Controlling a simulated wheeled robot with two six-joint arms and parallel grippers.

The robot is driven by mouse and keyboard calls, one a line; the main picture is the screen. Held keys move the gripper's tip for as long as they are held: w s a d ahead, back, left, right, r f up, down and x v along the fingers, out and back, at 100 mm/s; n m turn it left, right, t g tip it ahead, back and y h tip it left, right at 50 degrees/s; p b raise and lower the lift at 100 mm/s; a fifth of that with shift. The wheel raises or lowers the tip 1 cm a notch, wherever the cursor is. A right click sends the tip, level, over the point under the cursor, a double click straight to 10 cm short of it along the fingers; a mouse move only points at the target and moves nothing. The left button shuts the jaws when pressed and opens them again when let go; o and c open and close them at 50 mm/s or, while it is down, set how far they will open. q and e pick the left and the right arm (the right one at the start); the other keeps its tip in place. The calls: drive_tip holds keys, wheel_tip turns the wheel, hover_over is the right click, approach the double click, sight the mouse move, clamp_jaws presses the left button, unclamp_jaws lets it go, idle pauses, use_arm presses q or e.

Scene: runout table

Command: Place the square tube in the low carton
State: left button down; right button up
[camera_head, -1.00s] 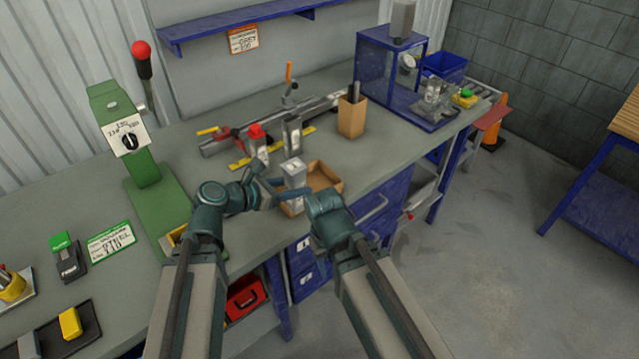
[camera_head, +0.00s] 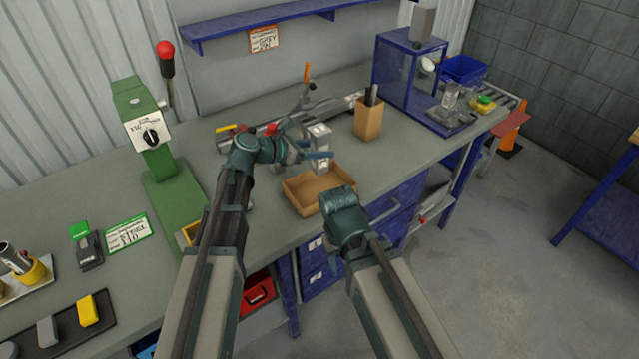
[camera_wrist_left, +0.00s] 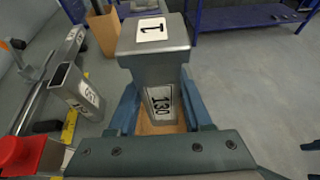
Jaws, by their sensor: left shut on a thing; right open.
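A grey square tube (camera_head: 321,140) with a wider capped top marked 1 and a side label reading 130 is held upright by my left gripper (camera_head: 304,153). In the left wrist view the tube (camera_wrist_left: 157,55) stands between both blue fingers (camera_wrist_left: 160,108). The low carton (camera_head: 318,189) is an open, shallow brown box near the table's front edge. The tube is above its back side; brown carton also shows below the tube in the wrist view (camera_wrist_left: 158,128). My right gripper (camera_head: 340,193) is at the carton's right front corner; its fingertips are hidden.
Another hollow tube labelled 150 (camera_wrist_left: 80,92) stands left of the held one. A tall carton (camera_head: 369,120) stands behind right. A red-capped piece (camera_wrist_left: 22,152) and a rail with a clamp (camera_head: 340,105) lie behind. A green press (camera_head: 150,150) stands left.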

use_arm(q)
drive_tip(key=shift+f+b, duration=4.3)
drive_tip(key=shift+f, duration=0.35)
drive_tip(key=shift+f, duration=0.15)
drive_tip(key=shift+c, duration=1.6)
unclamp_jaws()
drive_tip(key=shift+r, duration=0.25)
drive_tip(key=p+v, duration=0.4)
drive_tip(key=v, duration=0.8)
drive_tip(key=shift+f+p, duration=0.15)
drive_tip(key=shift+p, duration=0.2)
